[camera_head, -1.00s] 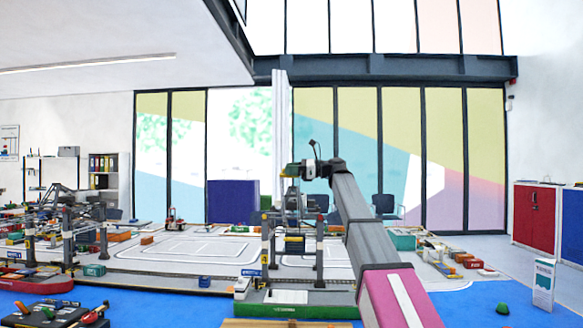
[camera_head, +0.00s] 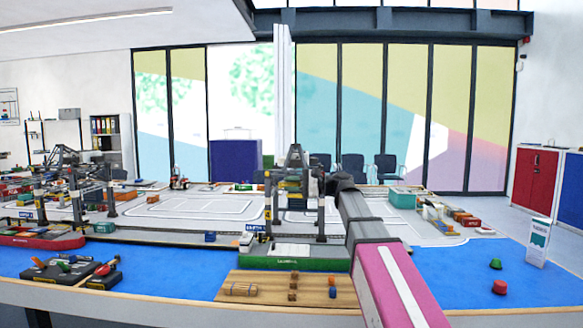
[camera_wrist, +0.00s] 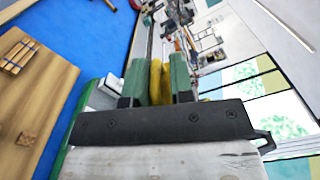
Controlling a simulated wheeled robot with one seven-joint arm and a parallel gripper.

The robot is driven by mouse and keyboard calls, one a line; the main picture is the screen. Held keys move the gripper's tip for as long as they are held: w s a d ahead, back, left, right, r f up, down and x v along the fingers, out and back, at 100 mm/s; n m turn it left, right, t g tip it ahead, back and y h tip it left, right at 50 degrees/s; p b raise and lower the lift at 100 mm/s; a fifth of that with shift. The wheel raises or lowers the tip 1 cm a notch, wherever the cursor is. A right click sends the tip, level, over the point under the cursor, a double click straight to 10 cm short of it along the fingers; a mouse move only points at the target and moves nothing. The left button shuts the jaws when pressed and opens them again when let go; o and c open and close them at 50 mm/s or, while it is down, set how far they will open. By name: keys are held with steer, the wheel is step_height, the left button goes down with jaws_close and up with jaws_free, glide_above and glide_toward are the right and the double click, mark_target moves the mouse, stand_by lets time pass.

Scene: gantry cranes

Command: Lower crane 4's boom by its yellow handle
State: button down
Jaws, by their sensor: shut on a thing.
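The gantry crane (camera_head: 322,215) in the middle of the head view stands upright behind a green ship (camera_head: 285,262); I cannot read its number. The dark upper end of my arm reaches its top right side. In the wrist view my gripper (camera_wrist: 157,82) has its two green fingers on either side of a yellow handle (camera_wrist: 158,84) and is shut on it. A long dark bar, perhaps the boom, runs beyond the handle, but its angle is hard to tell. My gripper is not clear in the head view.
A wooden board (camera_head: 262,288) with small blocks and rods lies in front of the ship. More cranes (camera_head: 75,195) and a red ship (camera_head: 40,239) stand at left. A white sign (camera_head: 538,242) and red and green buttons stand at right on the blue table (camera_head: 450,270).

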steer(key=shift+n, duration=0.3)
steer(key=shift+s+f, duration=0.2)
steer(key=shift+f, duration=2.55)
steer(key=c, duration=1.2)
jaws_free()
steer(key=shift+f, duration=0.1)
steer(key=shift+w, duration=0.1)
steer(key=shift+d, duration=0.1)
steer(key=d, duration=1)
steer(key=shift+s+d+r, duration=0.2)
steer(key=shift+d+r, duration=0.05)
steer(key=shift+d, duration=0.1)
